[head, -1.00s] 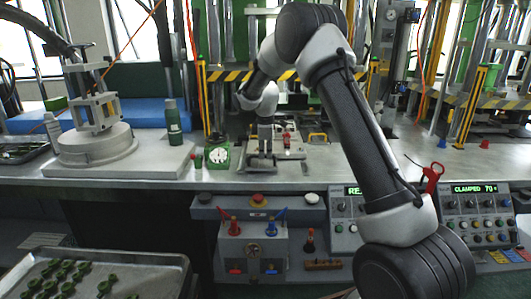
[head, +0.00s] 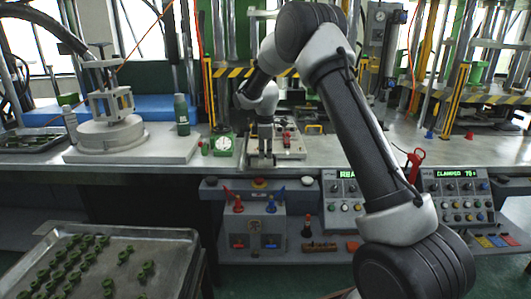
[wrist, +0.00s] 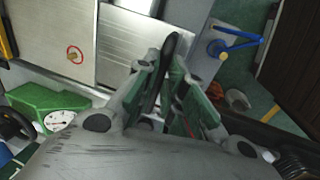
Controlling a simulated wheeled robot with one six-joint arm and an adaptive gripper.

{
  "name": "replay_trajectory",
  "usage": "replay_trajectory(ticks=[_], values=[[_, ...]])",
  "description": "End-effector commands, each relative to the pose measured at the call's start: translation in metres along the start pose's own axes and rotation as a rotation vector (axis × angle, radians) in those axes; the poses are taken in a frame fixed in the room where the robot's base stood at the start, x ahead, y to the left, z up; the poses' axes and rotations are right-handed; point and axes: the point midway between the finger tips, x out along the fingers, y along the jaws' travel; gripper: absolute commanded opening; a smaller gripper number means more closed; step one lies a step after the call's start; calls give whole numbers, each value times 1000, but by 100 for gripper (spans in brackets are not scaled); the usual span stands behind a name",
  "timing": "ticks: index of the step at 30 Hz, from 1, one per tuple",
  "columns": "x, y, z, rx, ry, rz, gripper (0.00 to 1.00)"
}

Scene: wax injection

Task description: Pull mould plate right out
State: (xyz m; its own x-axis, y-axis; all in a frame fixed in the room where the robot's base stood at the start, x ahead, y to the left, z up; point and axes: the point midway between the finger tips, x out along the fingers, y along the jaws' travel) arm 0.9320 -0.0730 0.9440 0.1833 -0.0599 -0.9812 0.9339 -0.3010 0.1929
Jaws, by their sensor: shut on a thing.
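My gripper (head: 265,158) is low over the bench near its front edge. In the wrist view my gripper (wrist: 172,75) is shut on a dark upright handle (wrist: 171,47) between its green-padded fingers. The handle stands in front of a bright brushed metal plate (wrist: 130,45), which looks like the mould plate. How the handle joins the plate is hidden by the fingers. In the head view a pale plate (head: 292,150) with small red parts above it lies just behind and right of my gripper, partly hidden by it.
A green dial gauge (head: 223,146) stands close left of my gripper. A control box with red and blue levers (head: 255,219) sits below the bench edge. A green bottle (head: 181,114) and a round fixture (head: 107,135) are left. A tray of green parts (head: 110,265) is front left.

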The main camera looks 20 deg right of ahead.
Motion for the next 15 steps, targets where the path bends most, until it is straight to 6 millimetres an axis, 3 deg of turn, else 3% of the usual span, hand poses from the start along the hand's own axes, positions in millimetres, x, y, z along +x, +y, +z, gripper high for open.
replay_trajectory(ticks=[4,5,8,15], values=[[-1,2,0,-1,2,7,0],[-1,2,0,-1,2,7,17],[-1,2,0,-1,2,6,33],[-1,1,0,0,1,4,33]])
